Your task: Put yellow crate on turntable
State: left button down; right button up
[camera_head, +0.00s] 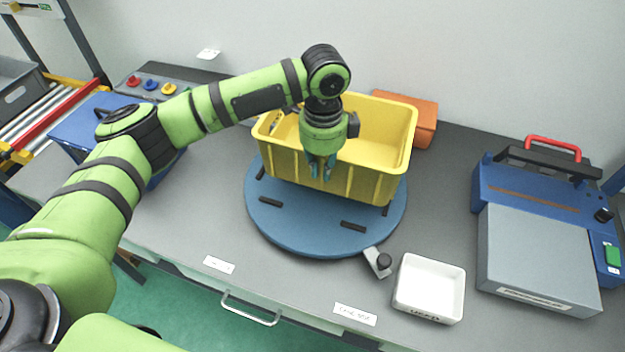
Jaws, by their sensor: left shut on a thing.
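The yellow crate (385,135) is upright over the back part of the round blue turntable (300,238). Its base looks to be at or just above the turntable's top; I cannot tell whether it fully rests there. Dark pads show on the turntable around and in front of the crate. My left gripper (320,172) points down at the crate's near long wall and is shut on it, with its fingers in front of the wall's outer face. The gripper and wrist hide part of the near rim and the inside. My right gripper is not in view.
An orange box (420,118) stands close behind the crate. A small white tray (430,288) and a small metal piece with a black knob (378,262) lie at front right. A blue-grey machine (540,245) stands at right. A blue box (85,125) is behind my left arm.

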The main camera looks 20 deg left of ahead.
pick_arm(q)
jog(key=f, duration=0.1)
jog(key=s+a+f+p, duration=0.1)
jog(key=f, duration=0.2)
jog(key=shift+s+a+f+p, duration=0.15)
jog(key=shift+s+f+p, duration=0.1)
jog(key=shift+p, duration=0.15)
jog(key=shift+f, duration=0.45)
jog(key=c, duration=1.2)
grip_release()
jog(key=shift+c, duration=0.2)
jog(key=shift+s, duration=0.1)
notch_tip(320, 180, up, 12)
jog(key=b, duration=0.3)
